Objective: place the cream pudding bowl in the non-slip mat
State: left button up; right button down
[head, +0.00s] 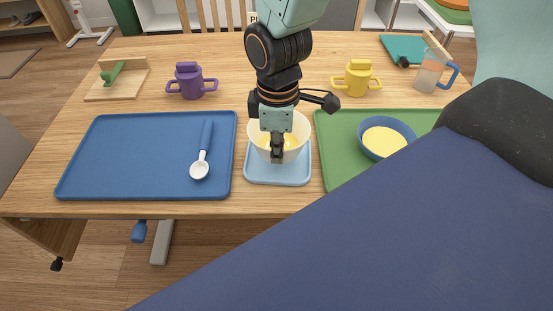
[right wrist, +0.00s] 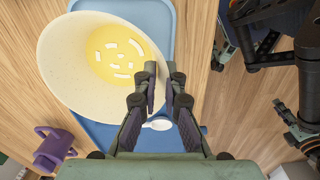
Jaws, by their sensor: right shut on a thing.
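The cream pudding bowl (head: 297,137) has yellow contents and is over the light-blue non-slip mat (head: 278,176) at the table's front middle. In the head view its lower part overlaps the mat's back part; I cannot tell whether it touches. My right gripper (head: 277,152) reaches down from above and is shut on the bowl's rim. In the right wrist view the bowl (right wrist: 65,65) appears large at upper left, with pale marks on its yellow inside. The fingers (right wrist: 163,82) meet at its rim, and part of the mat (right wrist: 150,12) shows behind it.
A blue tray (head: 110,150) with a white-headed spoon (head: 200,170) lies left of the mat. A green tray (head: 335,150) with a blue bowl (head: 402,128) lies right. Purple (head: 188,80) and yellow (head: 357,78) mugs stand behind. The table's front edge is close to the mat.

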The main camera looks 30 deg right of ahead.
aim_at(276, 167)
notch_tip(276, 167, down, 3)
jog(key=shift+a+f+b, duration=0.1)
jog(key=shift+a+b, duration=0.05)
jog(key=shift+b, duration=0.45)
jog(key=shift+d, duration=0.2)
jog(key=shift+a+f, duration=0.1)
jog(key=shift+a, duration=0.05)
jog(key=c, duration=1.9)
grip_release()
jog(key=o, duration=0.4)
jog(key=shift+o, duration=0.2)
notch_tip(276, 167, up, 12)
jog(key=p, duration=0.4)
jog(key=shift+p, duration=0.3)
